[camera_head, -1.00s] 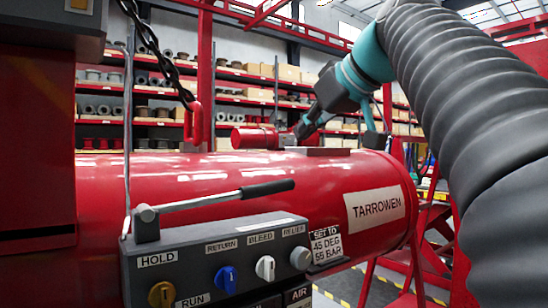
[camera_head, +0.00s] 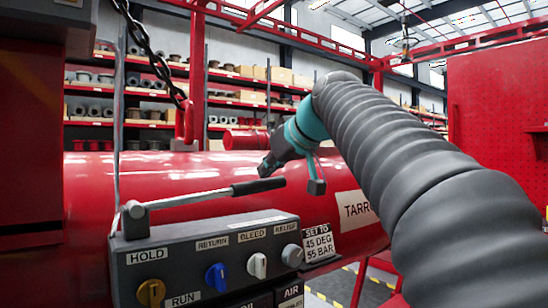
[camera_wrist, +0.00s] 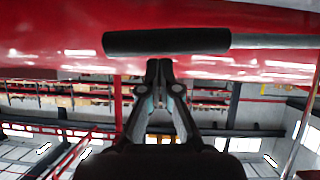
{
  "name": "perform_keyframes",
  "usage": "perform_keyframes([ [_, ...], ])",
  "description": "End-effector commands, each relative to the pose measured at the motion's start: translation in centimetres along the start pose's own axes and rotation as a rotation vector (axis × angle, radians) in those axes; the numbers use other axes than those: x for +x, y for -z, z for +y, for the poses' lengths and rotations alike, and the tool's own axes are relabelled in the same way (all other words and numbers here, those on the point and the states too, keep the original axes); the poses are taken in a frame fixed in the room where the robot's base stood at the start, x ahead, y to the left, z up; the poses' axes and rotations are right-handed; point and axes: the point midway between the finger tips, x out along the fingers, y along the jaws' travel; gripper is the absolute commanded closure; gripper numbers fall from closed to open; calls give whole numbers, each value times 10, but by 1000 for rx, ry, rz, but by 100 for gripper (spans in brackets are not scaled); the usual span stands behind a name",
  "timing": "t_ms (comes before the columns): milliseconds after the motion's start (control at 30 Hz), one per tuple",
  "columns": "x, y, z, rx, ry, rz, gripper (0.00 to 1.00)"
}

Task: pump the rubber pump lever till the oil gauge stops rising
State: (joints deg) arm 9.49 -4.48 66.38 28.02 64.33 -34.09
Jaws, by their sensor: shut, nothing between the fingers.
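The pump lever is a metal rod with a black rubber grip (camera_head: 258,186), hinged on the dark control block (camera_head: 205,250) and tilted slightly up to the right. The grip also lies across the top of the wrist view (camera_wrist: 165,41). My gripper (camera_head: 265,171) is just above the grip near its middle. In the wrist view my fingers (camera_wrist: 158,64) are together and empty, their tips close to the grip's edge; I cannot tell if they touch it. No oil gauge is visible in either view.
The block carries a yellow knob (camera_head: 151,292), a blue knob (camera_head: 215,278), a white knob (camera_head: 257,266) and a grey relief knob (camera_head: 292,255). The red cylinder (camera_head: 100,185) lies behind. A chain (camera_head: 150,50) hangs at left. A red panel (camera_head: 500,150) stands at right.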

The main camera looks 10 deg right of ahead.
Motion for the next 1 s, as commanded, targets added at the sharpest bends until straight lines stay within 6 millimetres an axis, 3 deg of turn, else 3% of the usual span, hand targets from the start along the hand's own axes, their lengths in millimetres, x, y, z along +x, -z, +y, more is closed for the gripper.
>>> perform_keyframes([
  [467, 4, -5, 0, 0, -1, 0, 100],
  [733, 18, -30, 2, 1, -1, -2, 100],
  [1000, 19, -30, 3, 0, -1, -1, 100],
])
